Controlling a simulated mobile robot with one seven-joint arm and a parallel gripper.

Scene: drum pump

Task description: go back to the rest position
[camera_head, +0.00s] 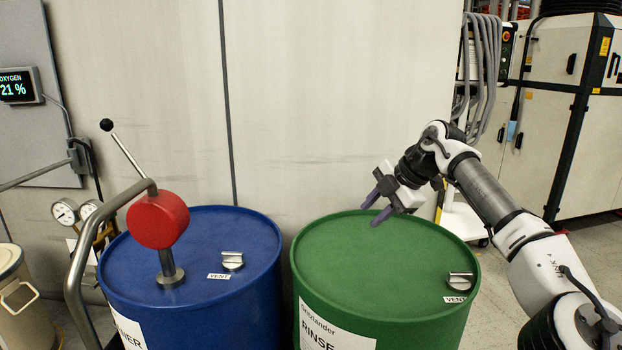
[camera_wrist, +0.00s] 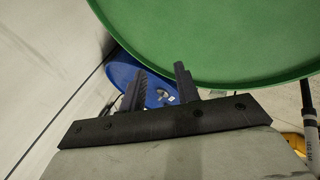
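My gripper (camera_head: 372,209) is over the green drum (camera_head: 345,285) in the head view, its two fingers apart and pointing left and down. Nothing is between the fingers. In the wrist view my gripper (camera_wrist: 157,80) also shows its fingers spread. The green drum's lid (camera_wrist: 215,40) fills the upper right there, and the blue drum (camera_wrist: 125,66) shows beyond the fingers. I cannot tell the exact height of the fingers above the green lid.
The blue drum (camera_head: 250,300) carries a red pump (camera_head: 158,220) with a lever (camera_head: 125,150) tilted up to the left. Vent caps sit on the blue drum (camera_head: 233,261) and the green drum (camera_head: 460,281). A wall stands close behind both drums.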

